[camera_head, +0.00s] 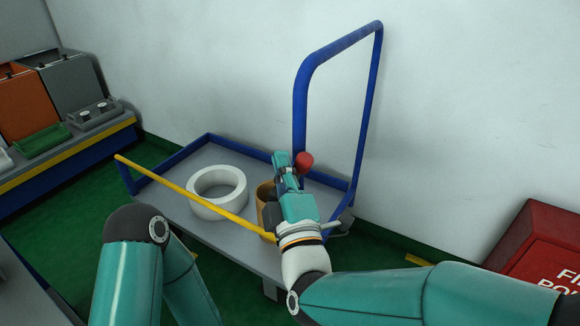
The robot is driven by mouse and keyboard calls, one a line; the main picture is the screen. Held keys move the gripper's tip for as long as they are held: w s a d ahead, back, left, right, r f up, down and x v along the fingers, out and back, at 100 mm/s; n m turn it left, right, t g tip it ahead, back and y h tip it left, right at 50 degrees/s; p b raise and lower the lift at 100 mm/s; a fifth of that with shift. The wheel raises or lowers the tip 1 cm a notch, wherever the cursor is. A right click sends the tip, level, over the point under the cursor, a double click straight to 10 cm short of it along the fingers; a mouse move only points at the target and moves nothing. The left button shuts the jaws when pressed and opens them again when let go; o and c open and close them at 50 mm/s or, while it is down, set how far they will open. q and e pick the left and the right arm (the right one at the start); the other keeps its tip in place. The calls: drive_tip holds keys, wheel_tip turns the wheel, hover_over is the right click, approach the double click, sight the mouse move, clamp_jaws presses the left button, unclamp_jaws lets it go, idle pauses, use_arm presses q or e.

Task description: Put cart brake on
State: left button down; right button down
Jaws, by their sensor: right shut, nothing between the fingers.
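The cart has a grey deck (165,200), a blue side rail and a tall blue push handle (301,100). A red knob (304,161), which looks like the brake's grip, shows near the foot of the handle. My right gripper (283,160) is shut and empty, just left of the knob. I cannot tell whether it touches the knob. My right gripper and wrist hide what lies below the knob, so any lever there is not visible. Of my left arm, only links show at the lower left; its gripper is out of view.
A white roll (218,191) and a tan roll (264,207), partly behind my right arm, sit on the deck. A yellow bar (190,196) crosses the cart's front. A red fire box (540,245) stands at right, a bench (70,150) at left. The wall is close behind.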

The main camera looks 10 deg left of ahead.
drive_tip(key=s+a+v, duration=0.1)
drive_tip(key=v, duration=0.8)
drive_tip(key=shift+s+a+r, duration=0.25)
drive_tip(key=shift+a+r, duration=0.05)
